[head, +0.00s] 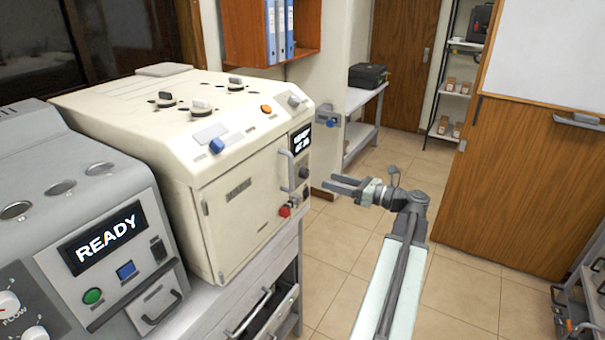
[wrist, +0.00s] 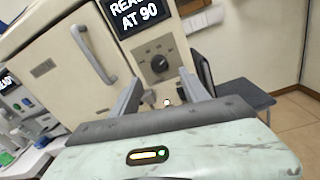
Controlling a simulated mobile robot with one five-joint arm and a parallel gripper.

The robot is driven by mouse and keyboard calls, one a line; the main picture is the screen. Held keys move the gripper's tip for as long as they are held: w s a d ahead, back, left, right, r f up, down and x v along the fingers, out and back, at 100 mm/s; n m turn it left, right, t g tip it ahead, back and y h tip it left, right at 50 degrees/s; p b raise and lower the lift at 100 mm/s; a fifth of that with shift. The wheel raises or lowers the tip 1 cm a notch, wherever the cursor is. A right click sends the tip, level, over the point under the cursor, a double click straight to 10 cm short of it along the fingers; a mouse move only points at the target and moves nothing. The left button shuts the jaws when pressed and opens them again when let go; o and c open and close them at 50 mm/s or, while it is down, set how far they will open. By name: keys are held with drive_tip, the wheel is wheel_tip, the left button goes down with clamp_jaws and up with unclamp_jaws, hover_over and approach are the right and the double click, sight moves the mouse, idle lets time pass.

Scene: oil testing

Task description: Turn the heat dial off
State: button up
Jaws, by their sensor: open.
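The heat dial is a dark round knob (wrist: 158,64) on the front of the cream machine, below its display (wrist: 138,14), which shows white text ending in "AT 90". The knob also shows small in the head view (head: 304,172), under the display (head: 301,138). My gripper (head: 338,184) is open and empty, in the air to the right of the machine front. In the wrist view its two fingers (wrist: 160,92) point toward the panel, with the knob between and beyond them. The fingers look apart from the knob. The dial's exact setting is too small to read.
The cream machine (head: 225,190) has a bar handle (head: 288,170) left of the dial and a red button (head: 284,211) below. A grey machine (head: 60,215) reading "READY" stands at left. A wooden panel (head: 525,180) is at right; the tiled floor (head: 345,240) between is clear.

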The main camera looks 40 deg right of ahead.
sight(307, 175)
drive_tip(key=x, duration=0.8)
drive_tip(key=shift+s+a, duration=0.1)
clamp_jaws()
